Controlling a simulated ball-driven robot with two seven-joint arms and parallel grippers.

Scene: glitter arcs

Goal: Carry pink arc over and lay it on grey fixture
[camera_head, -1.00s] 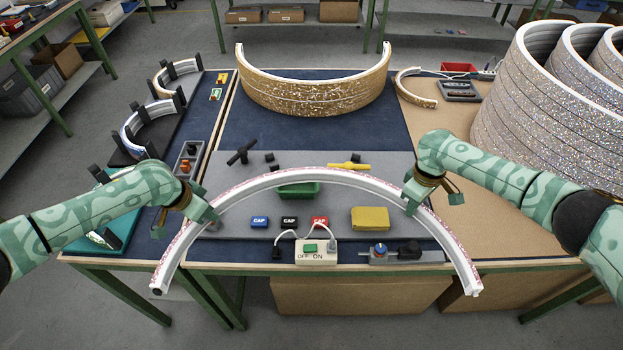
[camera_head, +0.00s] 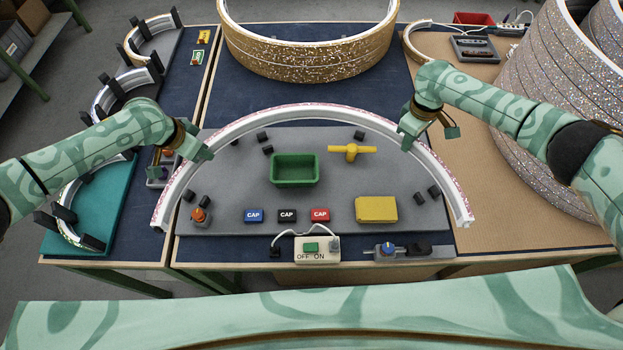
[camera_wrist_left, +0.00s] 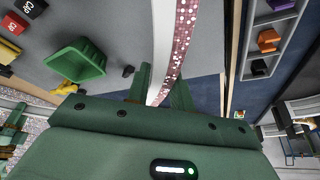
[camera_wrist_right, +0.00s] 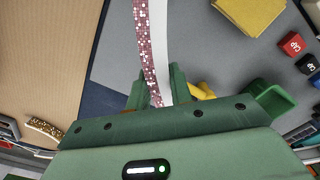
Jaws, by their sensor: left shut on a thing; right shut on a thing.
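The pink arc (camera_head: 300,112) is a long half-ring with a white face and a pink glittery outer side. Its bend points away from me and its ends point to the front. My left gripper (camera_head: 207,154) is shut on its left part, and my right gripper (camera_head: 408,143) is shut on its right part. It also runs between the fingers in the left wrist view (camera_wrist_left: 178,50) and the right wrist view (camera_wrist_right: 153,50). The grey fixture (camera_head: 235,185) is a flat plate with black pegs, below the arc. I cannot tell how far the arc is above it.
On the plate are a green bin (camera_head: 294,170), a yellow T-handle (camera_head: 352,151), a yellow block (camera_head: 376,209), several caps and an orange knob (camera_head: 200,216). A switch box (camera_head: 317,249) is in front. A gold glitter ring (camera_head: 305,55) stands behind; large ring stacks (camera_head: 545,90) stand right.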

